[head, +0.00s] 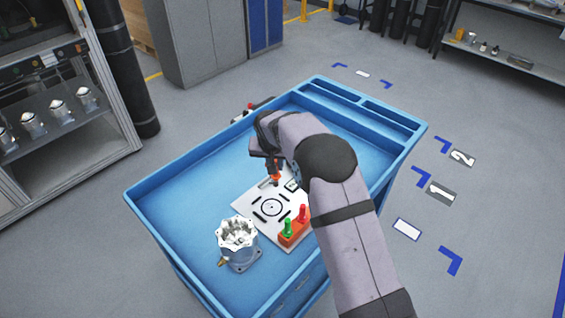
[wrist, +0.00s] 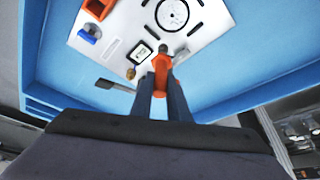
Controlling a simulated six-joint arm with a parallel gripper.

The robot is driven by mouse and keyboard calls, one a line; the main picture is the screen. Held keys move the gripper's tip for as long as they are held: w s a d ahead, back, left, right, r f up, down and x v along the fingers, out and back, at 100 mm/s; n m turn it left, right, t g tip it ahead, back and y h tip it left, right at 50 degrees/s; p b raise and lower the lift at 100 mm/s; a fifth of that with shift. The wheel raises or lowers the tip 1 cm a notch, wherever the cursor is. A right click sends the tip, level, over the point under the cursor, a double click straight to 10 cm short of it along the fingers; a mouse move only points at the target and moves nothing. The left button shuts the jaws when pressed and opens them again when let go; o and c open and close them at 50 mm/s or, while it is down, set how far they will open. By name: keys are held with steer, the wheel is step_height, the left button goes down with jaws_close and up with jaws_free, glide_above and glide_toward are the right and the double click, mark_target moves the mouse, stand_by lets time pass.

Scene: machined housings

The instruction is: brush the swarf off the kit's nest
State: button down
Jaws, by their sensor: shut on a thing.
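The kit is a white board (head: 249,203) lying in the blue cart. Its nest, a black ring (head: 271,207) with dark slots around it, also shows at the top of the wrist view (wrist: 172,13). I cannot make out swarf on it at this size. My gripper (head: 274,172) is over the far edge of the board, beyond the ring. In the wrist view my gripper (wrist: 160,85) is shut on an orange piece with a grey tip (wrist: 162,62), seemingly the brush handle. Its bristles are not clear, and I cannot tell whether it touches the board.
An orange block (head: 291,236) with a green and a red handle stands at the board's near right. A metal housing (head: 238,246) with a pale top stands at the near left. The cart's rim (head: 168,168) surrounds them. The cart floor to the left is clear.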

steer(key=shift+f+b, duration=2.1)
steer(key=shift+f, duration=1.5)
steer(key=shift+s+f, duration=0.1)
steer(key=shift+f, duration=0.25)
steer(key=shift+s+a+b, duration=0.7)
steer(key=shift+s+a, duration=1.7)
steer(key=shift+a, duration=0.1)
steer(key=p, duration=0.4)
glide_toward(275, 178)
steer(key=shift+s+a+f, duration=0.3)
steer(key=shift+a+f, duration=0.15)
steer(key=shift+f, duration=0.2)
steer(key=shift+s+a+f, duration=0.3)
steer(key=shift+a+f, duration=0.2)
steer(key=shift+f, duration=0.15)
steer(key=shift+s+a+f, duration=0.35)
steer(key=shift+a+f, duration=0.1)
steer(key=shift+f, duration=0.2)
